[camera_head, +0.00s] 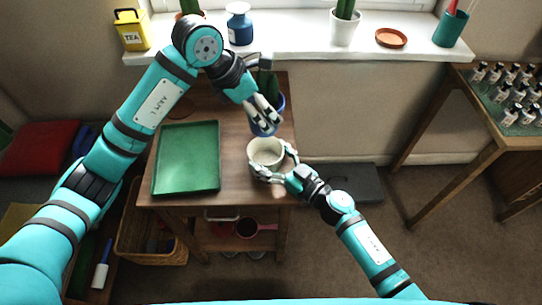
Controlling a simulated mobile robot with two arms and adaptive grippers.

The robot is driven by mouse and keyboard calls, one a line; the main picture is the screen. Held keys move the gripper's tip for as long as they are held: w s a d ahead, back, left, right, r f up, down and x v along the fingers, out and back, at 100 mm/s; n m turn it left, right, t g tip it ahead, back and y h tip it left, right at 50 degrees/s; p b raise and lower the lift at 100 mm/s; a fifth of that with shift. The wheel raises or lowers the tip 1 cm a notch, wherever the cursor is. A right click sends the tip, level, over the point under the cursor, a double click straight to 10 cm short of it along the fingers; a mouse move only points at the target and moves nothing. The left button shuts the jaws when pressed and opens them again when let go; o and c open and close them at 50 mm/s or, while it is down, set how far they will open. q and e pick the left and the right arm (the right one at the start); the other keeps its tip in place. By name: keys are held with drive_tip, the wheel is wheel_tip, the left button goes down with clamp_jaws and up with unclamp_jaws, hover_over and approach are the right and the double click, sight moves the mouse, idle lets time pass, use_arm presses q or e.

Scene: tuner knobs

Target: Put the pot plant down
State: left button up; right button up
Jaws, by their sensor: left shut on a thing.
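The pot plant, a green plant in a blue pot (281,101), is at the back right of the small wooden table. My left gripper (265,115) is shut on it from above and in front, and its fingers hide part of the pot. I cannot tell whether the pot's base touches the table. A cream-white pot (266,150) is just in front of the blue pot, near the table's right side. My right gripper (275,167) has its fingers around the front and right of the white pot. Whether they press on it is unclear.
A green tray (187,158) covers the left of the wooden table (233,190). The windowsill (290,37) behind holds a yellow tea tin (131,30), a blue jar (239,24), a white pot plant (344,27) and an orange saucer (391,38). A bottle rack (520,100) stands right.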

drive_tip(key=shift+c, duration=1)
use_arm(q)
drive_tip(key=shift+f+m, duration=0.3)
drive_tip(key=shift+f, duration=0.25)
wheel_tip(320, 180, down, 10)
drive_tip(key=shift+r, duration=0.1)
drive_tip(key=shift+f, duration=0.45)
drive_tip(key=shift+f, duration=0.2)
drive_tip(key=o, duration=1.5)
